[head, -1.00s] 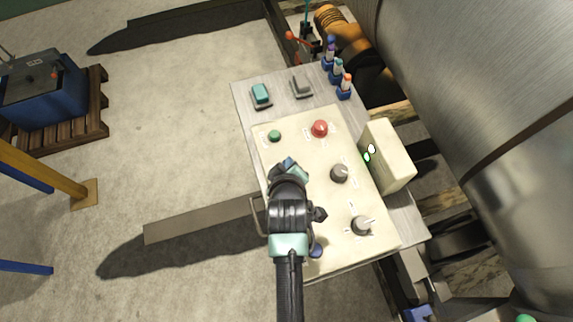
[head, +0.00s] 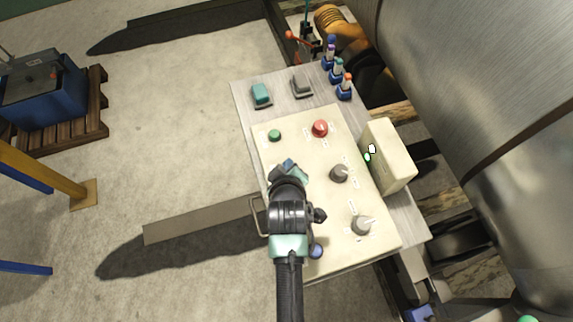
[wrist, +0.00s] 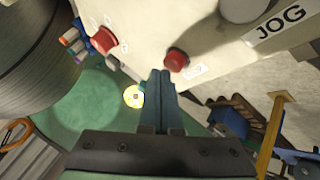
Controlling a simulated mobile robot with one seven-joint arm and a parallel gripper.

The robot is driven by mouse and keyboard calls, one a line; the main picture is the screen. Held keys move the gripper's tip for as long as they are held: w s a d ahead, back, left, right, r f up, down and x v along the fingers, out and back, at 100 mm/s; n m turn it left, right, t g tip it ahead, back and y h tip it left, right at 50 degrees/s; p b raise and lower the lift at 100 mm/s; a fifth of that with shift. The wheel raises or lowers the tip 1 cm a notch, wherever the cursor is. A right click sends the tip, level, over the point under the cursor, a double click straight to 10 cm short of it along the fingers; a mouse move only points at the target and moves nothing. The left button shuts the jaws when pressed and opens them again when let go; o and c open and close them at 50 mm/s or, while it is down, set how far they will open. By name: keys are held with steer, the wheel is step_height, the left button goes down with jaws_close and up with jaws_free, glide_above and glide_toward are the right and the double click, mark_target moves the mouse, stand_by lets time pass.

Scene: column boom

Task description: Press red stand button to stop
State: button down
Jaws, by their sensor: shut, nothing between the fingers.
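A red button (head: 320,128) stands on the cream control panel (head: 305,165) in the head view, up and to the right of my gripper (head: 288,168). My gripper is over the left part of the panel, apart from that button. In the wrist view my gripper (wrist: 160,78) is shut and empty. Its dark fingers point toward a cream panel with one red button (wrist: 176,59) just beyond and right of the tips, and another red button (wrist: 103,40) farther left. Contact is not visible. The arm hides part of the panel in the head view.
The panel also bears a green button (head: 275,135), two grey knobs (head: 340,173) and a blue button (head: 316,251). A cream box (head: 387,156) stands at its right. A large metal roll (head: 470,100) fills the right side. Open floor lies to the left.

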steer(key=shift+f+b, duration=0.35)
steer(key=shift+f, duration=0.25)
steer(key=shift+r, duration=0.1)
stand_by(0.5)
steer(key=shift+r+p, duration=0.9)
steer(key=shift+p, duration=0.1)
step_height(320, 180, up, 5)
steer(key=p, duration=0.5)
steer(key=shift+r, duration=0.1)
